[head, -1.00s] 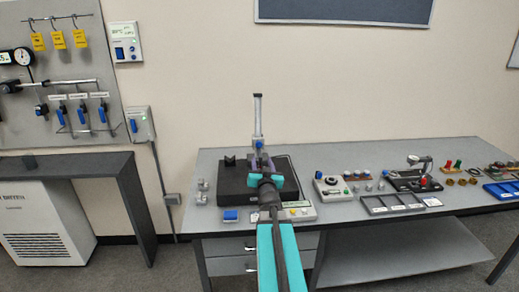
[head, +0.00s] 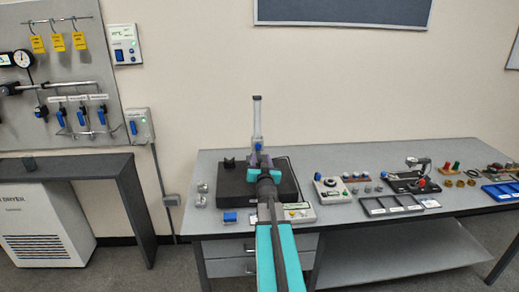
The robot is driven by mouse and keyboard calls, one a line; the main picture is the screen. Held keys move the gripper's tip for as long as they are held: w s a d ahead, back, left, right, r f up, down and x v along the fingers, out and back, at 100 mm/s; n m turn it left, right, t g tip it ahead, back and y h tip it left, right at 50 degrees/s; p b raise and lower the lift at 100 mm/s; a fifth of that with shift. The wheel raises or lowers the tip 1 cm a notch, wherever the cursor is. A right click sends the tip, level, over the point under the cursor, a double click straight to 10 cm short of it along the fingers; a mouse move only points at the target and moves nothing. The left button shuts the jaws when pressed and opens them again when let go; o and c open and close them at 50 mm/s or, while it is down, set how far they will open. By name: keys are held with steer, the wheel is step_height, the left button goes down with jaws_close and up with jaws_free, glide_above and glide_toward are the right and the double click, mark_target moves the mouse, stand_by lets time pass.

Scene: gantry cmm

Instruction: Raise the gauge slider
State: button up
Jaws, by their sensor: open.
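The height gauge stands upright on a black plate, with a pale vertical column (head: 257,115) topped by a dark cap. Its blue-and-grey slider (head: 258,146) sits low on the column. My gripper (head: 258,158), with teal parts and purplish fingers, is open just below and in front of the slider. The fingers are small and partly hidden by my wrist, so I cannot tell whether they touch the slider. My arm hides the gauge's foot.
The black plate (head: 232,187) carries a small dark V-block (head: 229,163) at left. Wall and tool panel (head: 75,80) stand behind.

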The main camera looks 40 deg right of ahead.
mark_target(258, 147)
steer(key=shift+p+x, duration=1.2)
steer(key=shift+x, duration=3.4)
jaws_close()
